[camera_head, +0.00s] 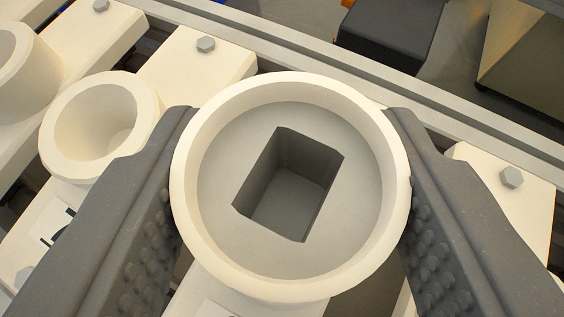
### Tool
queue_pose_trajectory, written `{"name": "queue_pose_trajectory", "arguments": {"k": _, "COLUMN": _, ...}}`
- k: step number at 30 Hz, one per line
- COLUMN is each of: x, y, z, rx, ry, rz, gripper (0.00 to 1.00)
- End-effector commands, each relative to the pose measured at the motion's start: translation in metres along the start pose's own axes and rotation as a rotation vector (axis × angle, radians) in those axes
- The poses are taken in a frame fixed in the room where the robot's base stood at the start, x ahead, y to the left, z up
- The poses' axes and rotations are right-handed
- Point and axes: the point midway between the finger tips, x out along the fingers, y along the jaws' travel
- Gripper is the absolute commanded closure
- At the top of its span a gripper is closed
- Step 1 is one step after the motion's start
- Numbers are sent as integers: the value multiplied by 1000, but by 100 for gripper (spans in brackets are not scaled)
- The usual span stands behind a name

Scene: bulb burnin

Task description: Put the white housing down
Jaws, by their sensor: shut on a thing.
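The white housing (230,228) is a round, cream-white cup with a thick rim and a rectangular opening in its recessed floor. It fills the middle of the head camera view. My gripper (291,195) is shut on it, with one dark grey studded finger against its left side and one against its right. The housing appears upright, seen from above. It hides what lies directly under it, so I cannot tell whether it touches anything below.
White plates with grey bolts (206,45) lie in a row along a grey rail (440,103). A white round socket (62,154) stands close on the left, with another partly visible beyond it. A dark box (388,32) is behind the rail.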

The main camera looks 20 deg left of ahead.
Motion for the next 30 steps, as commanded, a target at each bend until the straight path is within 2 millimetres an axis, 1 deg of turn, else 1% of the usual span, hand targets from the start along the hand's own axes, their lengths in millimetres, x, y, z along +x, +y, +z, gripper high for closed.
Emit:
{"name": "queue_pose_trajectory", "arguments": {"k": 1, "x": 5, "y": -1, "z": 10, "rx": 1, "ry": -3, "rz": -1, "gripper": 75}}
{"name": "queue_pose_trajectory", "arguments": {"k": 3, "x": 10, "y": -1, "z": 20, "rx": 2, "ry": -5, "rz": -1, "gripper": 75}}
{"name": "queue_pose_trajectory", "arguments": {"k": 5, "x": 13, "y": -1, "z": 25, "rx": 1, "ry": -6, "rz": -1, "gripper": 75}}
{"name": "queue_pose_trajectory", "arguments": {"k": 16, "x": 13, "y": -1, "z": 26, "rx": 0, "ry": -3, "rz": -1, "gripper": 75}}
{"name": "queue_pose_trajectory", "arguments": {"k": 17, "x": 13, "y": -1, "z": 26, "rx": 0, "ry": -3, "rz": -1, "gripper": 45}}
{"name": "queue_pose_trajectory", "arguments": {"k": 18, "x": 13, "y": -1, "z": 25, "rx": 0, "ry": -3, "rz": -1, "gripper": 34}}
{"name": "queue_pose_trajectory", "arguments": {"k": 19, "x": 13, "y": -1, "z": 25, "rx": 0, "ry": -3, "rz": -1, "gripper": 32}}
{"name": "queue_pose_trajectory", "arguments": {"k": 27, "x": 12, "y": 0, "z": 24, "rx": 0, "ry": -2, "rz": -1, "gripper": 32}}
{"name": "queue_pose_trajectory", "arguments": {"k": 30, "x": 9, "y": -1, "z": 23, "rx": 0, "ry": -2, "rz": -1, "gripper": 32}}
